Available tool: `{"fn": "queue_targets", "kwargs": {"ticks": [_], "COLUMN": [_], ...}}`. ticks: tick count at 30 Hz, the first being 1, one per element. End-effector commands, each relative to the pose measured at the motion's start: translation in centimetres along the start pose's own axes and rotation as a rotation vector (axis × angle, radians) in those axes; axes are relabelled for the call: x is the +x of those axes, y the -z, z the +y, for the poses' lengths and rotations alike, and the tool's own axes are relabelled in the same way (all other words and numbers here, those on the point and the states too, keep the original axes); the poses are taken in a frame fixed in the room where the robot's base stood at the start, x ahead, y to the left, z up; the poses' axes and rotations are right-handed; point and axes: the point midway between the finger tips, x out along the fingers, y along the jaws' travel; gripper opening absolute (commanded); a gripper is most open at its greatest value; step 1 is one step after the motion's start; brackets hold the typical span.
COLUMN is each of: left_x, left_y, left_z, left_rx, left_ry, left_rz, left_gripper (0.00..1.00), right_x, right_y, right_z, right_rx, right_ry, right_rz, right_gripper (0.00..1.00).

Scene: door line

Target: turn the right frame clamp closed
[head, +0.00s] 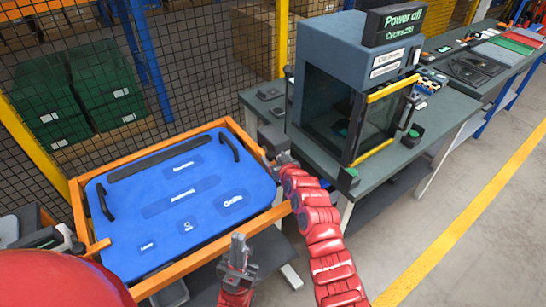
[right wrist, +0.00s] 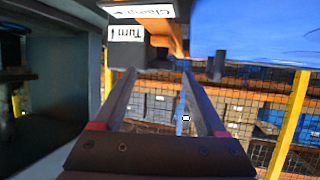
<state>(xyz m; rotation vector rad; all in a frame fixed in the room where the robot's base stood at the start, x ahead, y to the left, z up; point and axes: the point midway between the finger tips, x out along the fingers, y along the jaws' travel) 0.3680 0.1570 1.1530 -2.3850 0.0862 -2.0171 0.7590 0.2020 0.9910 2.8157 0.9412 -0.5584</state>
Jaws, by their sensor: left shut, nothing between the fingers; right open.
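The blue door panel (head: 180,200) lies in an orange frame (head: 205,262). The right frame clamp (head: 271,139) is a dark block at the frame's right side, partly hidden by my right gripper. In the right wrist view the clamp (right wrist: 128,52) carries white labels reading "Clamp" and "Turn" with arrows, upside down, beside an orange part. My right gripper (head: 284,158) is open at the clamp; its two fingers (right wrist: 160,80) reach up to the dark part. I cannot tell whether they touch it. My left gripper (head: 238,243) is shut and empty, pointing up near the frame's front edge.
A blue-grey machine (head: 345,60) with a glass door and a "Power off" display stands on a bench (head: 400,165) just right of the clamp. A mesh fence (head: 185,60) with a yellow post is behind. Open floor (head: 480,240) lies at the right.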

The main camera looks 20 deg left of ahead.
Motion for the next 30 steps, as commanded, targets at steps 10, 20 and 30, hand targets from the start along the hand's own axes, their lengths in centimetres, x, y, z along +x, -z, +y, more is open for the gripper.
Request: {"fn": "queue_targets", "kwargs": {"ticks": [10, 20, 30], "left_x": [-0.3, -0.3, -0.3], "left_y": [-0.1, -0.1, -0.1], "left_z": [0.0, 0.0, 0.0], "left_rx": [0.0, 0.0, 0.0], "left_ry": [0.0, 0.0, 0.0], "left_rz": [0.0, 0.0, 0.0], "left_gripper": [0.0, 0.0, 0.0], "right_x": [1.7, 1.7, 1.7], "right_y": [0.0, 0.0, 0.0], "right_z": [-0.1, -0.1, -0.1], "right_rx": [-0.002, -0.004, -0.003], "right_ry": [0.001, 0.001, 0.001], "right_rz": [-0.002, -0.002, -0.002], "right_gripper": [0.73, 0.61, 0.0]}}
